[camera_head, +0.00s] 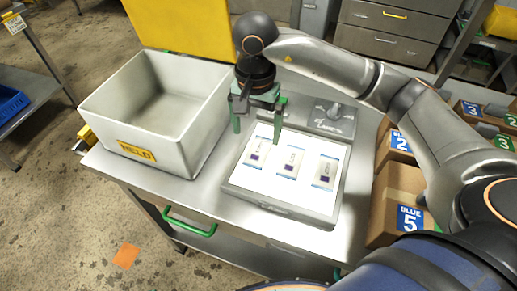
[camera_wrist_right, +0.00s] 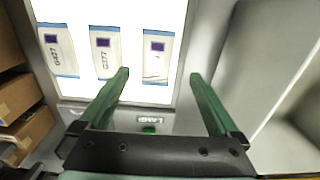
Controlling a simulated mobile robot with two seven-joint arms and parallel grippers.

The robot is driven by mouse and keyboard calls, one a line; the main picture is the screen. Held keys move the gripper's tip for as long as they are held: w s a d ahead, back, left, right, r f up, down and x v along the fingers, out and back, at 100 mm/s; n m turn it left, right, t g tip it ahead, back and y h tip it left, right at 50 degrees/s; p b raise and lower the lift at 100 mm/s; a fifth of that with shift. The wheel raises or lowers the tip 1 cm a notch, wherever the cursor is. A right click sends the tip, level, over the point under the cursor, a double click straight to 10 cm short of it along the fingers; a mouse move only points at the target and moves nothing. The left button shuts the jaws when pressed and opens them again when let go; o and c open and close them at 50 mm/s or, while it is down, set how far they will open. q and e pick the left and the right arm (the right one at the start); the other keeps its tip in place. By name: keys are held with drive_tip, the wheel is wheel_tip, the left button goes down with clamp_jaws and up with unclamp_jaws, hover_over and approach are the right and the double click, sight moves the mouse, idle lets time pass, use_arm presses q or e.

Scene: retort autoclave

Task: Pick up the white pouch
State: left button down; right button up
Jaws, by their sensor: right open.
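Three white pouches with blue end bands and a dark square mark lie flat in a row on a lit white panel (camera_head: 245,178). In the head view they are the left pouch (camera_head: 257,153), middle pouch (camera_head: 290,162) and right pouch (camera_head: 325,172). My right gripper (camera_head: 257,135) is open and empty, fingers pointing down, above the panel's edge near the left pouch. In the right wrist view the gripper (camera_wrist_right: 160,75) has that same pouch (camera_wrist_right: 157,55) just beyond its fingertips, not between them. My left gripper is not in view.
A grey bin (camera_head: 187,147) marked HELD stands left of the panel, close to the gripper, and looks empty. Cardboard boxes (camera_head: 384,238) with numbered labels stand at the right. A green handle (camera_head: 190,221) is at the table's front.

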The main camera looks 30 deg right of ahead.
sight(259, 149)
drive_tip(key=f, duration=0.3)
drive_tip(key=f+p, duration=0.1)
drive_tip(key=f, duration=0.1)
drive_tip(key=shift+s+d+f, duration=0.15)
drive_tip(key=shift+s+f, duration=0.1)
drive_tip(key=shift+f, duration=0.05)
drive_tip(key=c, duration=1.5)
